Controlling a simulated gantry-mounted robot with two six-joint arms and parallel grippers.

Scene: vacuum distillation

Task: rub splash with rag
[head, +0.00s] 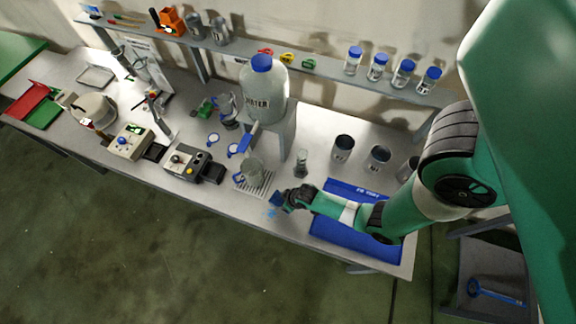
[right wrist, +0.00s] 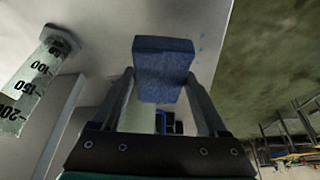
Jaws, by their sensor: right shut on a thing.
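My right gripper (head: 283,199) reaches in from the right over the front edge of the bench. It is shut on a blue rag (right wrist: 163,62), which the right wrist view shows pinched between the two fingers (right wrist: 165,90). In the head view the rag (head: 276,200) is a small blue patch at the fingertips. A light blue splash (head: 271,212) lies on the bench just beside the rag, near the front edge. In the right wrist view small blue drops of the splash (right wrist: 200,47) show just right of the rag. My left gripper is not in view.
A graduated cylinder (head: 302,164) stands behind the gripper; it also shows in the right wrist view (right wrist: 35,85). A blue mat (head: 335,240) lies under my arm. A water bottle (head: 264,92) stands behind.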

